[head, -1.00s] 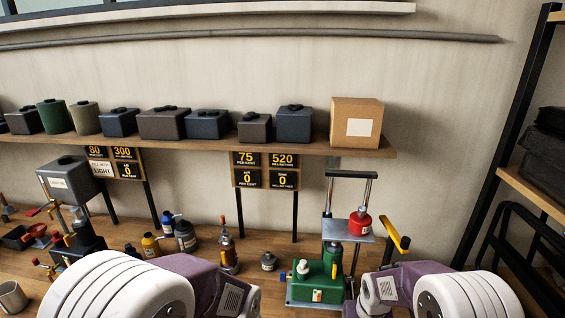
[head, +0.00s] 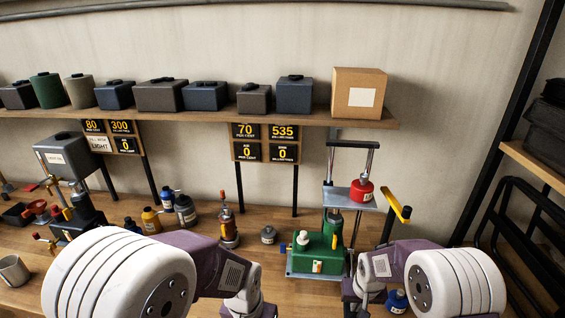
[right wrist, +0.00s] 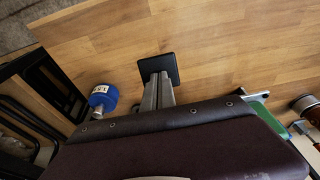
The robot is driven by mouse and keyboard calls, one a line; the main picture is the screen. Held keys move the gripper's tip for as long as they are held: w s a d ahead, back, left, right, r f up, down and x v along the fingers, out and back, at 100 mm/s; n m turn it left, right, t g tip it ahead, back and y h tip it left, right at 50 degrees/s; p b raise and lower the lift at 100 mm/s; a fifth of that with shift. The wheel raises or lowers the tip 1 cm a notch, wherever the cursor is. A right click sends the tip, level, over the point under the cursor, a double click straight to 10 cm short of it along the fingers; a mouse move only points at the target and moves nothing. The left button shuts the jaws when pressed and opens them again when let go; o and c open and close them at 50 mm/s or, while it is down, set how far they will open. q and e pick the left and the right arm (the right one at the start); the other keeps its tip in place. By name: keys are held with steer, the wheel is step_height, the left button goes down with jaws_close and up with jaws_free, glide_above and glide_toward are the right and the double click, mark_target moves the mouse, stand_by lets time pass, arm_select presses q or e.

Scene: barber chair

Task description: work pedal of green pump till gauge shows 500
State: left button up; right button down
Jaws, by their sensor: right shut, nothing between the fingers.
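The green pump (head: 318,262) stands on the bench, right of centre in the head view. A yellow lever (head: 398,207) rises at its right; I cannot make out a separate pedal. A grey platform (head: 345,197) above it carries a red bottle (head: 361,188). The gauge board (head: 265,142) reads 70 per cent and 535, with zeros below. My right arm is just right of the pump. In the right wrist view my right gripper (right wrist: 158,70) is shut and empty over the wood, with a green edge of the pump (right wrist: 258,97) at right. My left gripper is below the frame.
Several small bottles stand left of the pump. A shelf (head: 300,118) with boxes runs above. A dark rack (head: 520,230) stands at the right. A second board (head: 110,136) reads 80 and 300.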

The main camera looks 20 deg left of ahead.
steer(key=shift+b+x, duration=0.4)
steer(key=shift+x, duration=0.55)
steer(key=shift+s+f, duration=0.1)
steer(key=shift+f, duration=0.15)
steer(key=shift+b+x, duration=0.6)
steer(key=shift+x, duration=0.25)
